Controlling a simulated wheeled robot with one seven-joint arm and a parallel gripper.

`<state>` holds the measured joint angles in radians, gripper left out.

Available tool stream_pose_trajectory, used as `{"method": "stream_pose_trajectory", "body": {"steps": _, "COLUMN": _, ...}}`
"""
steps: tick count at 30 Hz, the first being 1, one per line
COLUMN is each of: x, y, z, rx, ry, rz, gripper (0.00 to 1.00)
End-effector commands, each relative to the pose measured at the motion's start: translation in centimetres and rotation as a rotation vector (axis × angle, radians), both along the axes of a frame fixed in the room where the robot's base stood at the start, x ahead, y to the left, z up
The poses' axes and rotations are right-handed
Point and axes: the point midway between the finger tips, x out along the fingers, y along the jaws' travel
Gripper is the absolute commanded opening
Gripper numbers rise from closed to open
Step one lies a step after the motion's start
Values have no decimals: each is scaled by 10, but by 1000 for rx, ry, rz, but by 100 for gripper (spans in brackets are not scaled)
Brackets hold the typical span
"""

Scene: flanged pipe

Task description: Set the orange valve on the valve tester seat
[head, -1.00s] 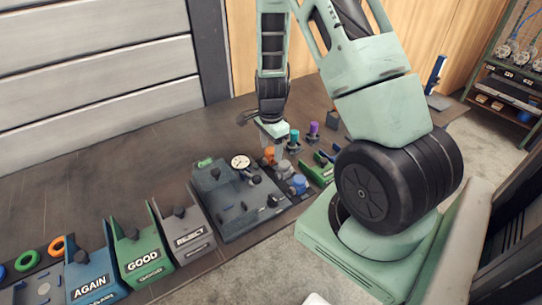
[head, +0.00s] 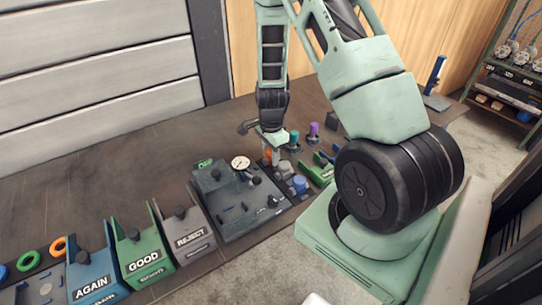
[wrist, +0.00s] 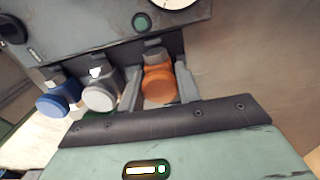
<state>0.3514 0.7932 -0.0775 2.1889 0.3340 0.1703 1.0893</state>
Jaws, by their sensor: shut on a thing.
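The orange valve (wrist: 158,84) stands in a dark rack at the tester's edge, between my fingers in the wrist view. In the head view it shows as a small orange patch (head: 267,153), mostly hidden by my gripper. My gripper (head: 271,158) points down and is shut on the orange valve, one finger on each side. The valve tester (head: 232,212) is a dark grey box with a round white gauge (head: 240,163) at its far edge. I cannot make out its seat clearly.
A grey-white valve (wrist: 100,96) and a blue valve (wrist: 57,101) stand beside the orange one. Teal (head: 294,137) and purple (head: 313,130) parts stand behind. REJECT (head: 193,238), GOOD (head: 147,258) and AGAIN (head: 92,284) bins line the left. The back of the bench is clear.

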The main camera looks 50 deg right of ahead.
Motion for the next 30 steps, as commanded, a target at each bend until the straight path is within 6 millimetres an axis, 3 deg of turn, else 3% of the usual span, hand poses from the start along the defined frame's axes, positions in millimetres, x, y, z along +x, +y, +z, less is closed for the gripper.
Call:
{"method": "stream_pose_trajectory", "body": {"steps": 5, "x": 2, "y": 0, "z": 20, "rx": -3, "ry": -5, "rz": 3, "gripper": 4}}
{"method": "stream_pose_trajectory", "body": {"steps": 15, "x": 1, "y": 0, "z": 82, "rx": -2, "ry": -5, "rz": 1, "gripper": 4}}
{"method": "stream_pose_trajectory", "body": {"steps": 30, "x": 0, "y": 0, "z": 130, "rx": -1, "ry": -1, "rz": 0, "gripper": 4}}
